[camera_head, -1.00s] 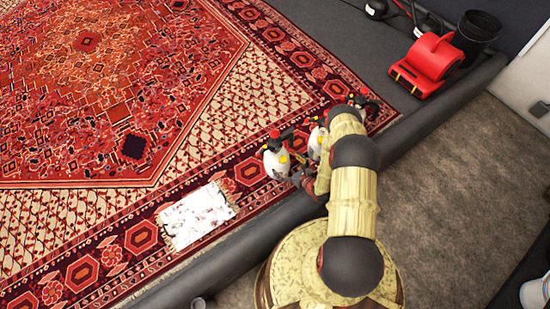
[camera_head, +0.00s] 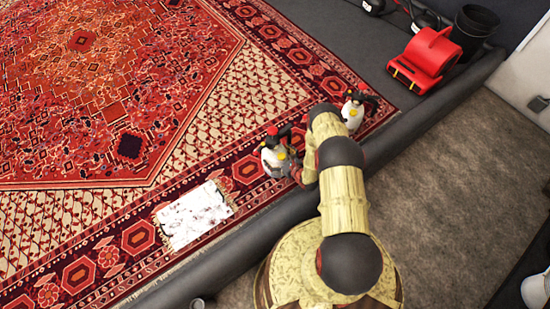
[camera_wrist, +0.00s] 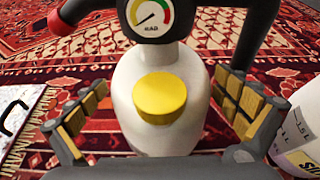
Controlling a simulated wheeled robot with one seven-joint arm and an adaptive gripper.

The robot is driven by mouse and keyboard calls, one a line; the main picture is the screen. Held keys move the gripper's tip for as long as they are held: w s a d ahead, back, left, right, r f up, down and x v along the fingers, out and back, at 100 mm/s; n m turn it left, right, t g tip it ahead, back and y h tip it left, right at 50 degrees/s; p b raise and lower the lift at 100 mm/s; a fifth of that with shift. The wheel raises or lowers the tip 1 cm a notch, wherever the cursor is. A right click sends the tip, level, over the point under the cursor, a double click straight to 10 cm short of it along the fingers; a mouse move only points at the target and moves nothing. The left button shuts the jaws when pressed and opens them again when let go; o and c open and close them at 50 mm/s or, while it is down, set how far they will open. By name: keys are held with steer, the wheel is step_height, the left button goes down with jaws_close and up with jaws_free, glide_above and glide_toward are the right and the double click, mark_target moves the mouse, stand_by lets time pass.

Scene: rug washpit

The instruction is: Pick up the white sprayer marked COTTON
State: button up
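A white sprayer (camera_head: 275,157) with a black top, a red knob and a yellow cap stands upright on the rug's border. It fills the middle of the wrist view (camera_wrist: 160,125), with its gauge above the yellow cap. No COTTON marking shows on the side I see. My gripper (camera_wrist: 160,88) has one finger on each side of this sprayer, close to its body. The fingers look spread, with no clear contact. In the head view my gripper (camera_head: 293,170) is at the sprayer's right, partly hidden by my arm.
A second sprayer (camera_wrist: 303,135), with a partly cut-off label starting "SI", is close at the wrist view's right. Another sprayer (camera_head: 352,113) stands farther back. A white fringed mat (camera_head: 195,215) lies to the left on the rug. A dark curb (camera_head: 235,260) edges the pit. A red blower (camera_head: 427,60) is at the back right.

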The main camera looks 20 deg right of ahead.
steer(key=shift+c, duration=1.2)
steer(key=c, duration=1.6)
steer(key=shift+w, duration=0.1)
steer(key=shift+c, duration=0.5)
